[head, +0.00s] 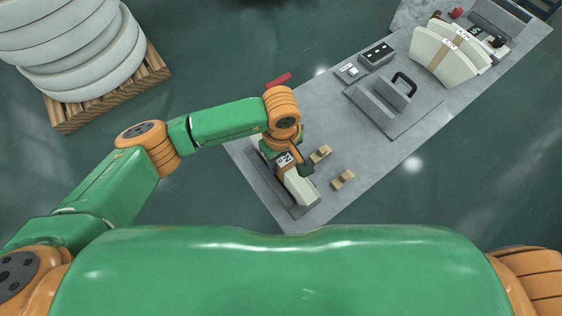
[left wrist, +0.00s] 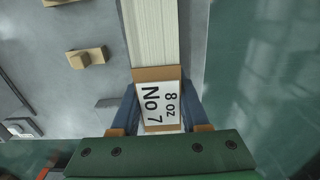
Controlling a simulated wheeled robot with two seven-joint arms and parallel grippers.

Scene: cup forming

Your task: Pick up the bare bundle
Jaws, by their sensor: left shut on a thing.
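A bundle of pale stacked sheets (head: 299,187) is at the near left end of the grey bench, over a dark grey tray (head: 312,207). In the left wrist view the bundle (left wrist: 155,35) has a brown band and a white label reading "8 oz No 7". My left gripper (head: 290,165) reaches down over it. In the left wrist view the fingers (left wrist: 158,100) are on both sides of the banded part, shut on it. I cannot tell whether the bundle is clear of the tray. My right gripper is not in view.
Two small tan blocks (head: 320,153) (head: 343,179) lie beside the tray on the bench (head: 330,105). A grey fixture with a black handle (head: 404,84) stands mid-bench. Labelled fan-shaped bundles (head: 440,60) stand beyond. A pallet with large white rolls (head: 75,50) is on the floor at left.

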